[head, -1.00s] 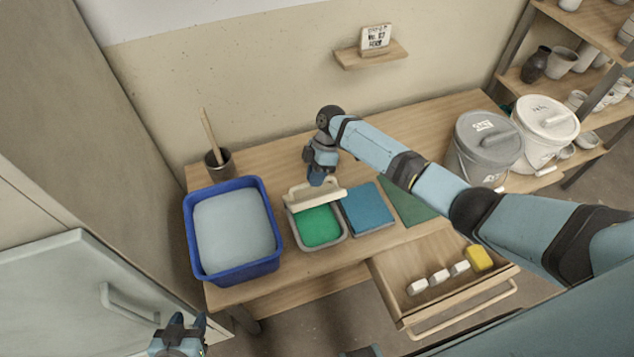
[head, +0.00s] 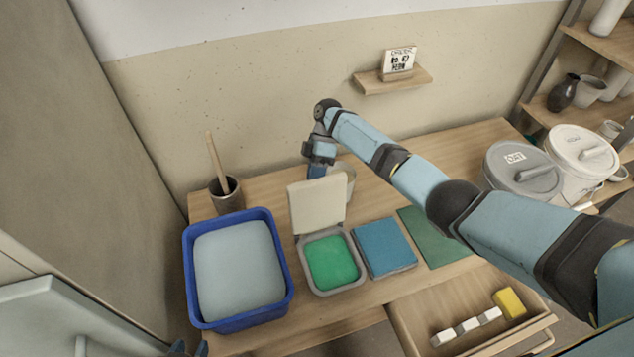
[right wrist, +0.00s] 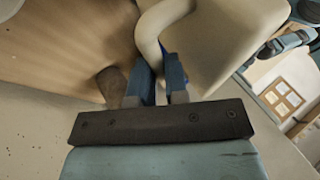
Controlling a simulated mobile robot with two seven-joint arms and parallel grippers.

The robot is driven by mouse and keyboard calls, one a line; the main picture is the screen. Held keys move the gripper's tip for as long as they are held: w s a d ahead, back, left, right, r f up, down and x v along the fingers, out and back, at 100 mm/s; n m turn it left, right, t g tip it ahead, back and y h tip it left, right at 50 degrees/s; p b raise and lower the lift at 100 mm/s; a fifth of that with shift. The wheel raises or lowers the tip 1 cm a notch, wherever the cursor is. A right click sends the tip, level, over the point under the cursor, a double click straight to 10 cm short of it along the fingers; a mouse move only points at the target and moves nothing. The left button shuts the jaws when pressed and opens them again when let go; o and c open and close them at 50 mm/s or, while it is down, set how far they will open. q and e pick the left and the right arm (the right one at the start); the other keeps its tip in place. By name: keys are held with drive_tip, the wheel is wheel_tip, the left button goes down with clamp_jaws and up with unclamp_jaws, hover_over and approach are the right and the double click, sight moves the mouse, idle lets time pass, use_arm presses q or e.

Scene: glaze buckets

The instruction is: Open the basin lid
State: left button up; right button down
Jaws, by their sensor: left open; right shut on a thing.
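The basin (head: 357,288) is a small grey tub with green glaze (head: 331,262) inside, on the table beside the blue crate. Its cream lid (head: 317,205) stands nearly upright at the back edge of the basin, and the green surface is uncovered. My right gripper (head: 316,172) is at the top of the lid, and its fingers (right wrist: 168,85) are shut on the curved cream lid handle (right wrist: 155,27) in the right wrist view. My left gripper (head: 188,348) shows only as dark tips at the bottom edge of the head view.
A blue crate (head: 190,290) with pale liquid stands left of the basin. A blue slab (head: 385,247) and a green mat (head: 432,236) lie to its right. A pot with a stick (head: 226,194) stands behind the crate. An open drawer (head: 415,325) juts out in front.

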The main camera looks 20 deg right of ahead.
use_arm(q)
drive_tip(key=shift+f, duration=0.6)
use_arm(e)
drive_tip(key=shift+f+g, duration=0.3)
drive_tip(key=shift+f, duration=0.4)
use_arm(q)
drive_tip(key=shift+w, duration=0.1)
drive_tip(key=shift+r, duration=0.15)
use_arm(e)
drive_tip(key=c, duration=1.4)
unclamp_jaws()
drive_tip(key=shift+c, duration=0.2)
drive_tip(key=o, duration=0.3)
drive_tip(key=shift+w, duration=0.2)
drive_tip(key=shift+r, duration=0.3)
use_arm(q)
drive_tip(key=shift+w+f+b, duration=0.15)
drive_tip(key=shift+f+b, duration=0.4)
drive_tip(key=shift+b, duration=0.35)
use_arm(e)
drive_tip(key=v, duration=1.3)
drive_tip(key=shift+w+d+r, duration=0.2)
drive_tip(key=shift+r, duration=0.05)
